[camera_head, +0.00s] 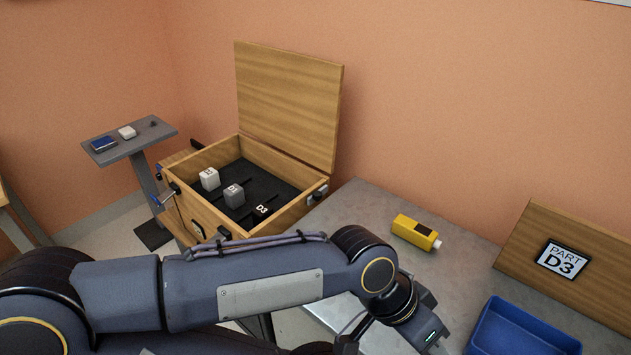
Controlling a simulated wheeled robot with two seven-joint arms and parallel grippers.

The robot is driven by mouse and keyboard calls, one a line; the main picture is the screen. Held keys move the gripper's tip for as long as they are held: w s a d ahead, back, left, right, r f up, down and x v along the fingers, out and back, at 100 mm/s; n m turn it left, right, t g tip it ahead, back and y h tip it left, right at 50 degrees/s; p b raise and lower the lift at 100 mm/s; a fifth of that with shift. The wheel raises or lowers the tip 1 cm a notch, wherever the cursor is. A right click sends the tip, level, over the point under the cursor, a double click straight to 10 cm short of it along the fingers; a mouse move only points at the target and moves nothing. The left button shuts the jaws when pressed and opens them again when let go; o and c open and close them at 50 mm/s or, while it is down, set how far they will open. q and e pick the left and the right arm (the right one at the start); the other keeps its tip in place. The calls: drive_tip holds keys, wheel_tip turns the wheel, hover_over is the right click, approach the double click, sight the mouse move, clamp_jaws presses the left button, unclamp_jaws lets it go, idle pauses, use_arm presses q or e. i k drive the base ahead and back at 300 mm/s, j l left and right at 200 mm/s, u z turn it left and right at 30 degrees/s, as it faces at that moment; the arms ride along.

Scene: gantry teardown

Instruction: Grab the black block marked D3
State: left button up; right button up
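The black block marked D3 (259,215) sits on the dark lining of an open wooden case (285,221), near the case's front right corner. Its white D3 label faces up. Its dark body is hard to tell from the lining. My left arm crosses the picture from the left, in front of the case. Its wrist is at the lower middle, right of and nearer than the case. Only part of my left gripper (428,335) shows at the bottom; its fingers cannot be made out. It is well apart from the block. My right gripper is not in view.
A white block (209,179) and a grey block (234,196) share the case, whose lid stands open behind. A yellow bottle (416,232) lies on the grey table (361,204). A blue tray (519,328) and a "PART D3" board (520,223) stand right. A side stand (126,146) is far left.

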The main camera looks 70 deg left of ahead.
sight(262, 213)
drive_tip(key=u, duration=2.9)
